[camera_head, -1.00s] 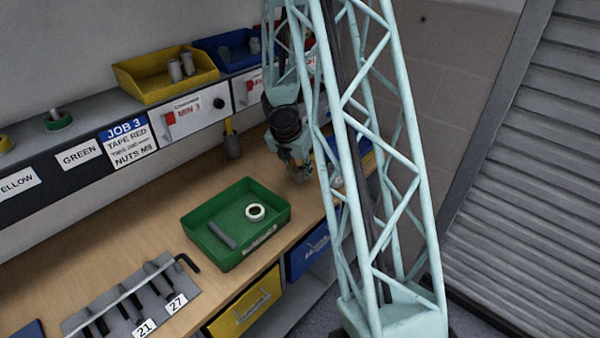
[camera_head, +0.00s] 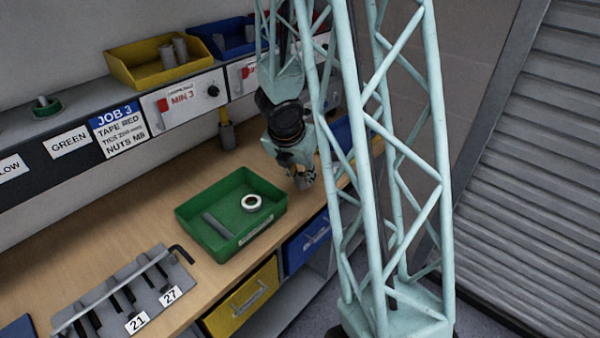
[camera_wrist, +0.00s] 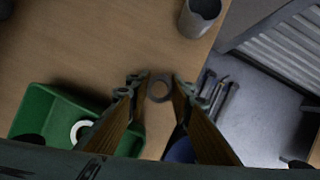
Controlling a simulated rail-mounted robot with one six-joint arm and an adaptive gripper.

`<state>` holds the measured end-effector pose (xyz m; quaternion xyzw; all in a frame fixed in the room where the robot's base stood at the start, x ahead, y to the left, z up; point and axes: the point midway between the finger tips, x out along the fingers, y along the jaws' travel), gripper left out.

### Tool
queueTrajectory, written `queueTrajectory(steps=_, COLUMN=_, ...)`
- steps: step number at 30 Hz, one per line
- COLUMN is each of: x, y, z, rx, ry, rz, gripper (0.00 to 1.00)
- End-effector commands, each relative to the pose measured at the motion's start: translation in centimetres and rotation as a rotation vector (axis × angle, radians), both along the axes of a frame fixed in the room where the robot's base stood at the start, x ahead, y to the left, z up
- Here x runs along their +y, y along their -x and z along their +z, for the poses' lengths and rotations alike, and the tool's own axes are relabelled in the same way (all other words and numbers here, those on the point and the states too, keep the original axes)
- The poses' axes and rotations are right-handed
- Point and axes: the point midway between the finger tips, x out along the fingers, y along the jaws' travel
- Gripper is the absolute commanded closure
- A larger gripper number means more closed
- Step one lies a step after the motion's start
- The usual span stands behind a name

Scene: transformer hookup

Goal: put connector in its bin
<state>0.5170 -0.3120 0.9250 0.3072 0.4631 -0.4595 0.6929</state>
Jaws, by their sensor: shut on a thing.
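My gripper (camera_head: 302,177) is over the right part of the workbench, to the right of the green tray. It is shut on a grey connector (camera_head: 305,184), whose round hollow end (camera_wrist: 160,88) shows between the fingertips in the wrist view. The yellow bin (camera_head: 125,73) stands on the shelf with grey cylinders (camera_head: 181,50) in it. The blue bin (camera_head: 204,45) stands to its right, also with grey pieces inside. Which bin is the connector's own cannot be told from labels here.
The green tray (camera_head: 183,215) holds a grey rod and a white ring (camera_head: 251,202). Another grey hollow cylinder (camera_wrist: 200,15) stands near the bench edge. A tool rack (camera_head: 130,290) with a hex key lies front left. A yellow-and-grey piece (camera_head: 227,135) is under the shelf.

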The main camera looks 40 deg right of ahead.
Motion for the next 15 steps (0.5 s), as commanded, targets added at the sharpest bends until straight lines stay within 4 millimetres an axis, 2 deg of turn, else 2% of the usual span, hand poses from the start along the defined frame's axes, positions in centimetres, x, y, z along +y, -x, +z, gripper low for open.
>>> queueTrajectory(steps=6, x=1.6, y=2.2, z=0.2, rx=-0.001, ry=0.001, rz=0.001, gripper=0.92)
queueTrajectory(steps=15, x=2.8, y=3.9, z=0.4, rx=0.000, ry=0.000, rz=0.001, gripper=0.92)
